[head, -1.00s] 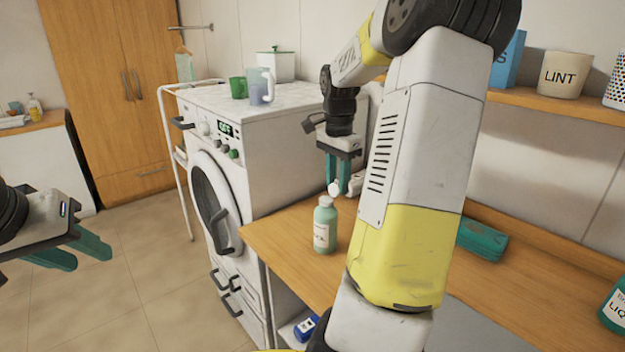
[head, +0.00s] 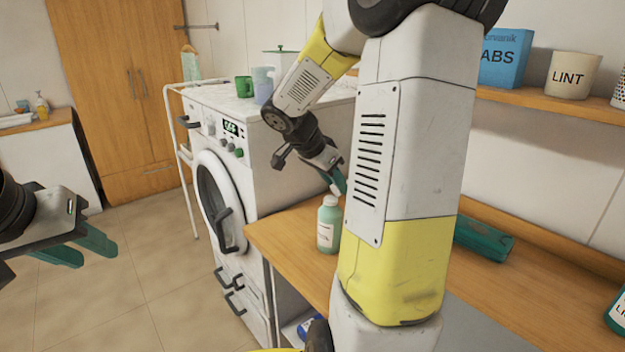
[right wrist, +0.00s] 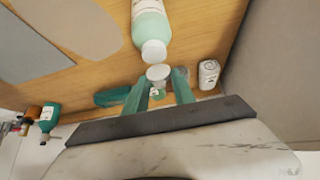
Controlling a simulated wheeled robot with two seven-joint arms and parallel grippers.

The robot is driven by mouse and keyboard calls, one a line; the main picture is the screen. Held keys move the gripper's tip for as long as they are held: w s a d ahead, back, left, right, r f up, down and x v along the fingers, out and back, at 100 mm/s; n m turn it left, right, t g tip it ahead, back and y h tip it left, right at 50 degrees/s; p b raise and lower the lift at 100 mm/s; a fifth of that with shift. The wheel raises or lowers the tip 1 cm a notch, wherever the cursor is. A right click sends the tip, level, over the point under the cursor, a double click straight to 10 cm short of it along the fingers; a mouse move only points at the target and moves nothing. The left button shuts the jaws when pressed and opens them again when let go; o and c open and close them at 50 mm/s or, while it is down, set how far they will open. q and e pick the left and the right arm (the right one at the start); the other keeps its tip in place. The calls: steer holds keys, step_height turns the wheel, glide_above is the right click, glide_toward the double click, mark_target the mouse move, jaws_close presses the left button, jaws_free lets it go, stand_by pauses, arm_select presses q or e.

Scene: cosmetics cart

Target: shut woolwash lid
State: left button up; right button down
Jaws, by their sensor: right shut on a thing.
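The woolwash bottle (head: 328,228), pale green with a white label, stands upright on the wooden counter. Its white neck shows in the right wrist view (right wrist: 153,51). The white flip lid (right wrist: 158,72) is tilted up beside the neck, between my right fingertips. My right gripper (head: 339,184) slants down to the bottle's top and is shut on the lid; it also shows in the right wrist view (right wrist: 158,80). In the head view the lid is mostly hidden by the fingers. My left gripper (head: 92,252) is open and empty over the floor, far left of the bottle.
The washing machine (head: 225,170) stands left of the counter (head: 290,235), with a green mug (head: 244,86) on top. A green case (head: 484,240) lies at the counter's back. A shelf (head: 550,103) holds a blue box and a lint pot. My right arm hides part of the counter.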

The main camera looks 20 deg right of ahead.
stand_by(0.3)
steer(key=c, duration=1)
jaws_free()
steer(key=shift+v, duration=3.95)
steer(key=shift+a+f, duration=0.1)
steer(key=shift+a, duration=0.05)
